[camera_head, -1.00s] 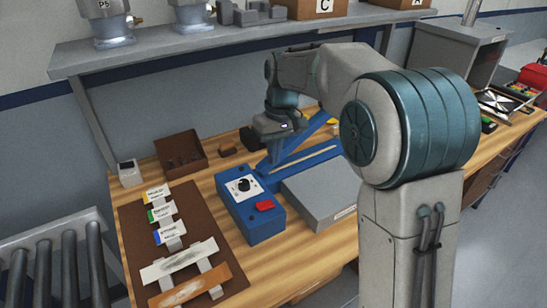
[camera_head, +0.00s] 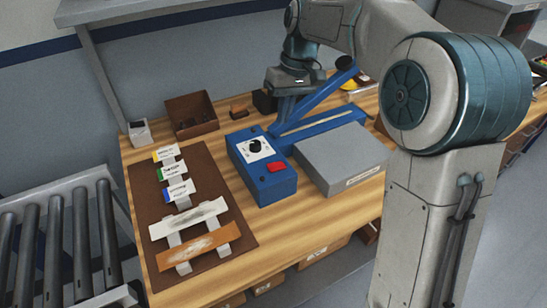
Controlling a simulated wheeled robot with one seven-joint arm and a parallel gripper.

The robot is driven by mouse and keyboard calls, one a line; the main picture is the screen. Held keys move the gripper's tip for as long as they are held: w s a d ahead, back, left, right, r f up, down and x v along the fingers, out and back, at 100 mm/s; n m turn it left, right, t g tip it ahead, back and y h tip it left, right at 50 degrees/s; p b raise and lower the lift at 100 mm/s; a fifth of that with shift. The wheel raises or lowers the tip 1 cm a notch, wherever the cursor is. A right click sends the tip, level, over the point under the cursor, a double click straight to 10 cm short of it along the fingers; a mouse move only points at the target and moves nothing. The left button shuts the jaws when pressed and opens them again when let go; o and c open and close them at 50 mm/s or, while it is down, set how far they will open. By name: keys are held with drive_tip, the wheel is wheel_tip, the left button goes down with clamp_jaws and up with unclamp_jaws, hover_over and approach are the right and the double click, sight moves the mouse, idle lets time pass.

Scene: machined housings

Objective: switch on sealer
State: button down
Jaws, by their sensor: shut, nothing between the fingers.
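The sealer is a blue machine on the wooden bench. Its blue control box (camera_head: 263,185) carries a white dial plate with a black knob (camera_head: 255,147) and a red switch (camera_head: 277,168). A blue sealing arm (camera_head: 318,98) slants up to the right behind the box, over a blue base with a pale strip (camera_head: 315,123). My gripper (camera_head: 286,108) is above and behind the control box, beside the raised sealing arm. Its fingers point down and look shut and empty; the tips are hard to make out against the blue parts. Whether they touch the sealer I cannot tell.
A grey block (camera_head: 340,158) stands right of the control box. A brown mat (camera_head: 190,215) at left holds labelled pouches and strips. A brown open bin (camera_head: 191,112) and a small white box (camera_head: 139,131) stand behind it. A roller conveyor (camera_head: 60,245) lies further left.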

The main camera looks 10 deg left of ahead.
sight(272, 167)
drive_tip(key=p+x, duration=0.1)
drive_tip(key=x, duration=1.3)
drive_tip(key=shift+d, duration=0.1)
